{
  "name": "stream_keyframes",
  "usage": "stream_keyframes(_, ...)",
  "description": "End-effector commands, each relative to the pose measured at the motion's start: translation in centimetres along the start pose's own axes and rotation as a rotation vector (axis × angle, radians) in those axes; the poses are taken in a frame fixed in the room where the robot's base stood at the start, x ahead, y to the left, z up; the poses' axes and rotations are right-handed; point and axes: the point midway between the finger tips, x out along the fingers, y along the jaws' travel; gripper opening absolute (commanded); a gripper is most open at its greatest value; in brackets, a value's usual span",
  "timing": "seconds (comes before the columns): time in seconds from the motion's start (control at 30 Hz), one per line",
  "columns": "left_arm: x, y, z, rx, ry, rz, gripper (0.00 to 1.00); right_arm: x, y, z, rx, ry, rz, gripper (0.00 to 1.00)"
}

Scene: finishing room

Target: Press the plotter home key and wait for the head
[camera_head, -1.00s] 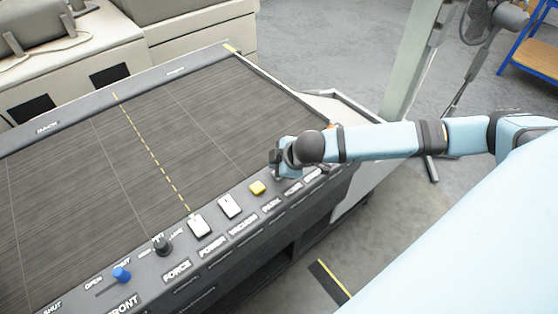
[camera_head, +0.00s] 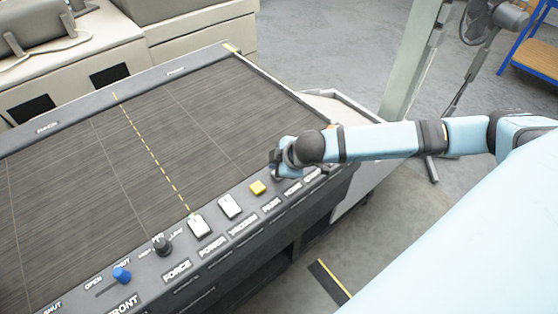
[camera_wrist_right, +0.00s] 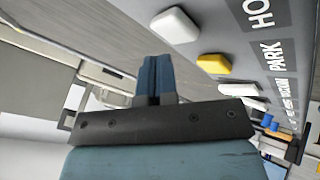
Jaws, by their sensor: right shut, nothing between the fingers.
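The plotter (camera_head: 90,165) has a wide dark bed and a row of labelled keys along its front edge. The white key by the "HO..." label, the home key (camera_wrist_right: 175,25), shows in the right wrist view. In the head view it is hidden behind my right gripper (camera_head: 277,168). That gripper is over the key row, just past the yellow park key (camera_head: 258,188). In the wrist view its fingers (camera_wrist_right: 155,80) are shut and empty, and appear below the home key in the picture. I cannot tell any contact. No plotter head is clearly visible. My left gripper is out of view.
White vacuum (camera_head: 229,206) and power (camera_head: 199,226) keys, a dark force knob (camera_head: 162,245) and a blue slider knob (camera_head: 121,275) line the front panel. A pale post (camera_head: 410,65) and a fan (camera_head: 490,20) stand beyond my right arm. The bed is clear.

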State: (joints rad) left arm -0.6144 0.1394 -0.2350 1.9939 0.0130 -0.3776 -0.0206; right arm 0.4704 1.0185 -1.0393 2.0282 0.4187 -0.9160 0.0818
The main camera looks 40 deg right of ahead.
Motion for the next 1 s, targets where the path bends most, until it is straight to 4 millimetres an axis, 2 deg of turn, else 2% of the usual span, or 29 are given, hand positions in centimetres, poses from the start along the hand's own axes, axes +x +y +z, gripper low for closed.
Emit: stream_keyframes(1.0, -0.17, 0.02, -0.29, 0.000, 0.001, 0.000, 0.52, 0.83, -0.45, 0.43, 0.000, 0.000, 0.000, 0.00)
